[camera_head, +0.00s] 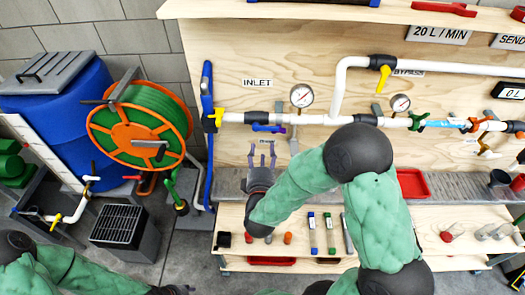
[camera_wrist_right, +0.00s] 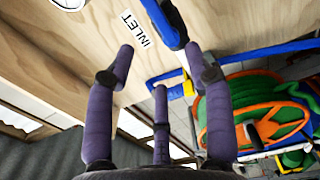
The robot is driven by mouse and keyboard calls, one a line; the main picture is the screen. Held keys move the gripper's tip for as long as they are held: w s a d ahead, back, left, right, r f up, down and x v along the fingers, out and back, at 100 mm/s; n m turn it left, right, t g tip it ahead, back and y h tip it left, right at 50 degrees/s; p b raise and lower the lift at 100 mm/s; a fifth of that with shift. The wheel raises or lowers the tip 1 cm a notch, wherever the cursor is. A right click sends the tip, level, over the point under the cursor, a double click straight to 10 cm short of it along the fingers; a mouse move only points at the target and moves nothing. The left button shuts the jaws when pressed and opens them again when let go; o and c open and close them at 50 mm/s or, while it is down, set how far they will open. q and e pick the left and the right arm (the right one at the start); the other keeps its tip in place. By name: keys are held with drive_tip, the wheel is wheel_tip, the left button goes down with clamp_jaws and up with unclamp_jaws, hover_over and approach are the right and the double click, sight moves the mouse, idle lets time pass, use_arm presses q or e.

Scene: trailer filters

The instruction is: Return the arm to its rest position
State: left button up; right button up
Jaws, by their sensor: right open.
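My right gripper (camera_head: 263,152) is raised in front of the plywood panel, below the INLET label, with its purple fingers pointing up. In the right wrist view its fingers (camera_wrist_right: 160,65) are spread apart with nothing between them. The blue valve handle (camera_head: 268,128) is just above the fingertips in the head view; I cannot tell the exact gap. My right arm (camera_head: 310,178) bends across the front of the bench. My left arm lies low at the bottom left, and its gripper (camera_head: 176,290) is only partly visible at the bottom edge.
White pipes with gauges (camera_head: 301,96) and a yellow-handled valve (camera_head: 384,75) run across the panel. A red tray (camera_head: 412,183) is on the grey shelf, right of my arm. Small parts stand on the lower shelf (camera_head: 360,240). An orange-green hose reel (camera_head: 140,125) is at left.

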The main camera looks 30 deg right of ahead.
idle(0.3)
drive_tip(key=s+a+f+m+g+y, duration=0.1)
drive_tip(key=a+f+m+g+y, duration=0.3)
drive_tip(key=f, duration=0.7)
drive_tip(key=s+a+f+m+g+y, duration=0.15)
drive_tip(key=a+f+y, duration=0.4)
drive_tip(key=f, duration=0.55)
drive_tip(key=s+a+f+m+g+y, duration=0.2)
drive_tip(key=s+a+f+m+g, duration=0.2)
drive_tip(key=s+f, duration=0.2)
drive_tip(key=s+a+f+m+g+y+b, duration=0.1)
drive_tip(key=s+a+f+m+g+y, duration=0.1)
drive_tip(key=s+a+f+m+g, duration=0.2)
drive_tip(key=shift+s+a+f+m+g, duration=0.35)
drive_tip(key=shift+s+a+f+g, duration=0.3)
drive_tip(key=shift+s+f, duration=1.8)
drive_tip(key=shift+s+r, duration=0.55)
drive_tip(key=shift+r, duration=0.1)
